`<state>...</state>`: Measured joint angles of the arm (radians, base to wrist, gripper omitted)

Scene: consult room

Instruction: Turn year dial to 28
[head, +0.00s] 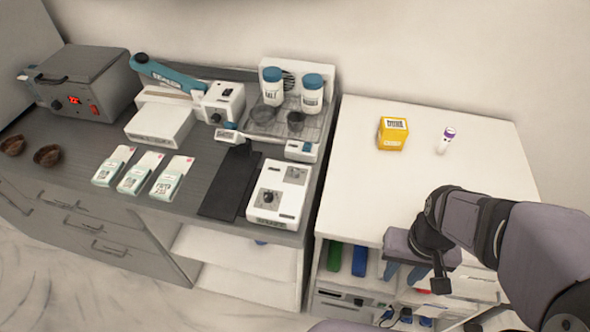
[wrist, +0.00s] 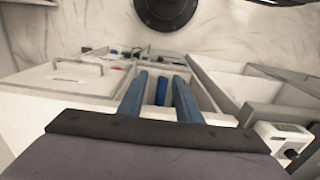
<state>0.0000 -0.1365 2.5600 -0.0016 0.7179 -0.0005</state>
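No dial can be read as a year dial at this size. A white device (head: 278,193) near the front right of the grey counter has a dark round knob (head: 268,197) on top; its markings are too small to read. A sealer-like unit with a blue arm (head: 170,73) behind it has another dark knob (head: 215,118). My gripper (head: 404,273) is over the front edge of the white cabinet, right of these devices and apart from them. In the wrist view its two blue fingers (wrist: 160,80) are spread with nothing held.
A grey heater (head: 85,80) with a red display stands at the left. Small boxes (head: 172,178), a black mat (head: 230,182) and white bottles (head: 312,93) are on the counter. A yellow box (head: 393,133) and small vial (head: 446,140) stand on the otherwise clear white top.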

